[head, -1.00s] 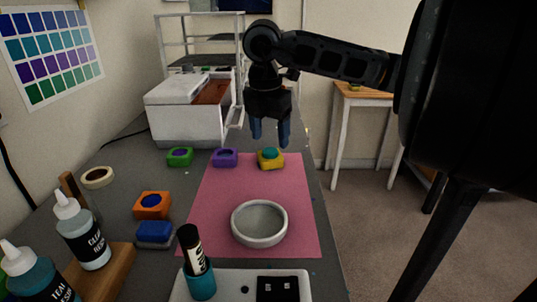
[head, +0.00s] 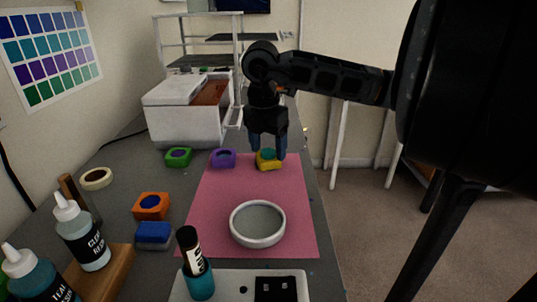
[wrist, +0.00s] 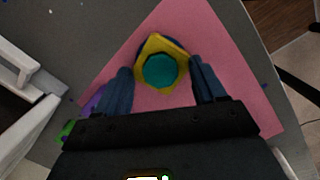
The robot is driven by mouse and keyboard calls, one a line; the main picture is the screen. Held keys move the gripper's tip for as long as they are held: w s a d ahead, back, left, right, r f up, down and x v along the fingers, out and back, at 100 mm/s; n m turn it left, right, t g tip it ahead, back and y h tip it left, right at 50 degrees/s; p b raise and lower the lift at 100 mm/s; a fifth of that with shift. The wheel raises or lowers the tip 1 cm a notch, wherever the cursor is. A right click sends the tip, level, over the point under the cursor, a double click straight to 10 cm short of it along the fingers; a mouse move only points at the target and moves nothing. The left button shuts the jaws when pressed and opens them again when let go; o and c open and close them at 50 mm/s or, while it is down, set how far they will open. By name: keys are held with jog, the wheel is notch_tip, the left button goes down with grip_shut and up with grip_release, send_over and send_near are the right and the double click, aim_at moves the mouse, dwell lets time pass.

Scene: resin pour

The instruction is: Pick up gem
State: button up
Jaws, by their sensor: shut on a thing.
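The gem, a yellow block with a round teal centre (head: 268,160), rests at the far right edge of the pink mat (head: 224,195). In the wrist view the gem (wrist: 160,70) lies between the two blue fingers. My gripper (head: 268,155) is above it with its fingers down on either side, shut on the gem. It also shows in the wrist view (wrist: 163,88). Finger contact with the gem's sides is hard to make out. The gem looks to be still at mat level.
A purple block (head: 223,158) and a green block (head: 178,157) stand left of the gem. A white bowl (head: 257,224) sits nearer on the mat. A white box (head: 185,112) stands behind left. Orange (head: 151,206) and blue (head: 153,235) blocks and bottles (head: 82,233) are at front left.

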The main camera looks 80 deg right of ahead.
jog(key=shift+s+f, duration=0.1)
jog(key=shift+f, duration=0.25)
grip_shut()
